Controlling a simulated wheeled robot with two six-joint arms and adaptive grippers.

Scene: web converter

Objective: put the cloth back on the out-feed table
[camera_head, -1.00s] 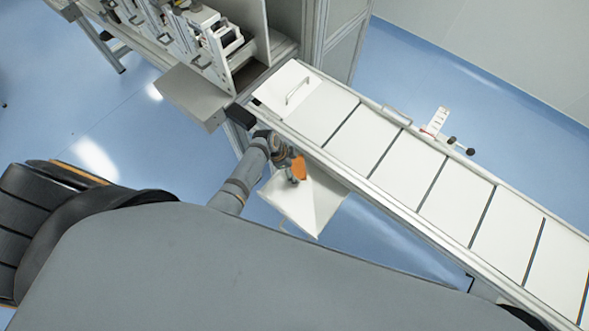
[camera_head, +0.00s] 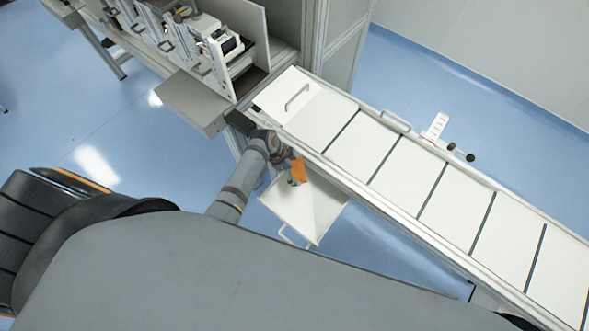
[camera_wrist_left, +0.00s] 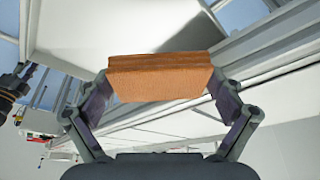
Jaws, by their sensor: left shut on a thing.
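The orange cloth (camera_head: 299,170) is a folded block held in my left gripper (camera_head: 291,166). In the left wrist view the cloth (camera_wrist_left: 160,76) sits between both fingers of the left gripper (camera_wrist_left: 160,88), which are shut on its two ends. In the head view the cloth shows above a white tray with a handle, beside the near edge of the long table. The out-feed table (camera_head: 400,160) is a long white surface with dark cross lines running to the lower right. My right gripper is not in view.
The white tray (camera_head: 325,203) hangs out below the table's near side. A handled white plate (camera_head: 288,98) lies at the table's left end. The machine (camera_head: 205,45) stands at upper left. A white bracket with black knobs (camera_head: 437,126) sticks out past the far edge.

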